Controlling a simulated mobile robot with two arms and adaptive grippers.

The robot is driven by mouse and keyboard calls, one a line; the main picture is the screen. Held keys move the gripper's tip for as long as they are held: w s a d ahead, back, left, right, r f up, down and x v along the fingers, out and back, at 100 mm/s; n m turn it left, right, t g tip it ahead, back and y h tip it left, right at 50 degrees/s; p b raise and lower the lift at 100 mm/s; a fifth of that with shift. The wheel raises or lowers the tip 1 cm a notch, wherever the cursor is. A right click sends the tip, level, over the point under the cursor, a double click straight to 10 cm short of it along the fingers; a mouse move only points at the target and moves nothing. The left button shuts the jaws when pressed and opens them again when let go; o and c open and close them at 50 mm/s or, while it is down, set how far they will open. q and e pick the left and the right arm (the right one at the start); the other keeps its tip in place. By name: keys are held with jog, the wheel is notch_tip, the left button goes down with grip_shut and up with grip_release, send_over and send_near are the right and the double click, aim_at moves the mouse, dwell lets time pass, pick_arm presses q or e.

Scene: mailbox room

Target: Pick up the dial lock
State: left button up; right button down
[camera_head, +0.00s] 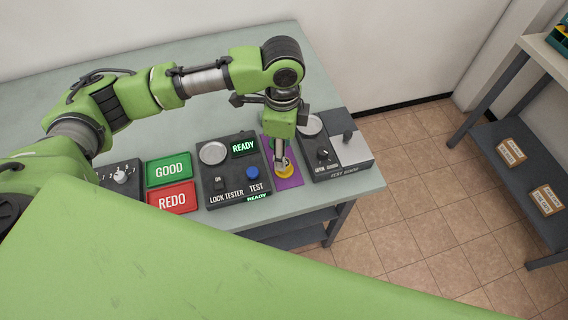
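A small round yellow object (286,174), which looks like the dial lock, lies on a purple mat (291,184) near the front edge of the table. My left gripper (281,163) points down right over it, with its fingertips at or very near its upper side. The fingers partly hide the yellow object. They are too small here to tell whether they are closed on it. My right gripper is not in view.
Left of the mat stands the lock tester (228,190) with a blue button, beside green GOOD (168,169) and red REDO (172,199) pads. Right of it is a dark test device (320,163). A shelf with boxes (510,151) stands at the right.

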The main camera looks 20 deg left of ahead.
aim_at(289, 171)
pick_arm(q)
jog(key=shift+w+f, duration=0.2)
jog(key=shift+f, duration=0.35)
jog(key=shift+w+f, duration=0.15)
jog(key=shift+f, duration=0.35)
jog(key=shift+s+f+p, duration=0.1)
jog(key=shift+f+p, duration=0.2)
jog(key=shift+f, duration=0.35)
notch_tip(289, 171, down, 4)
jog(key=shift+d+r+p, duration=0.1)
jog(key=shift+r+p, duration=0.15)
jog(key=shift+p, duration=0.05)
jog(key=shift+f, duration=0.25)
grip_shut()
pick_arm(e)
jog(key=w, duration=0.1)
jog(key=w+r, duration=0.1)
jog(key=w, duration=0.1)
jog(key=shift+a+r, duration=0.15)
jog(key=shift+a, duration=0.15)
